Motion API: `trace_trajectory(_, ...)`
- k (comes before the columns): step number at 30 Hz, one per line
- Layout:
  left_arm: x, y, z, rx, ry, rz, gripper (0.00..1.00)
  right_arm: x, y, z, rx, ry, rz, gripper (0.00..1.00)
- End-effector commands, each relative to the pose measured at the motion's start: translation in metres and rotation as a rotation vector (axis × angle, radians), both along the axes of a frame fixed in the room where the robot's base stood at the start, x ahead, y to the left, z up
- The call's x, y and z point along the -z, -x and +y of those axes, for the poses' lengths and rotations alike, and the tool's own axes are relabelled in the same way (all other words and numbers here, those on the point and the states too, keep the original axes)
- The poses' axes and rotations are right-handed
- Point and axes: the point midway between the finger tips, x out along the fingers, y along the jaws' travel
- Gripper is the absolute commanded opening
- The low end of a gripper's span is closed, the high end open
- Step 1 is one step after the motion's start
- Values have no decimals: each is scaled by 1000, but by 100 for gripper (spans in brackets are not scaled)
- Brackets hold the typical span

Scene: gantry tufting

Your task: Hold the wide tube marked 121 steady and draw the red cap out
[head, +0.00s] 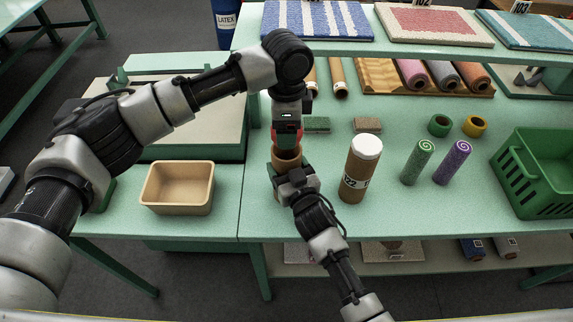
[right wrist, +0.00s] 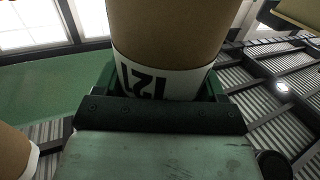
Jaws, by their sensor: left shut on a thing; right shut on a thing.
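The wide brown cardboard tube (head: 286,158) stands on the green bench in the head view. Its white label reading 121 shows upside down in the right wrist view (right wrist: 160,83). My right gripper (head: 290,178) is shut around the tube at the label, from the near side. My left gripper (head: 287,133) points down over the tube's top and is shut on the red cap (head: 286,127). Only some red shows between the dark fingers, in line with the tube. I cannot tell how far the cap sits in the tube.
Another brown tube with a white cap (head: 361,168) stands close on the right. Green (head: 417,162) and purple (head: 452,163) rolls stand beyond it, before a green crate (head: 540,172). A tan bin (head: 177,187) sits at left. Small carpet samples lie behind the tube.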

Motion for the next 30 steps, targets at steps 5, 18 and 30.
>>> trace_trajectory(5, -8, 0, 0, 1, 1, -1, 32, 1, 0, 0, 0, 1, 2, 45)
trace_trajectory(18, -16, 0, 0, 1, 0, -1, 32, 1, 0, 0, 0, 1, 2, 45)
trace_trajectory(30, -16, 0, 0, 0, 0, -1, 42, 1, 0, 0, 0, 1, 2, 87)
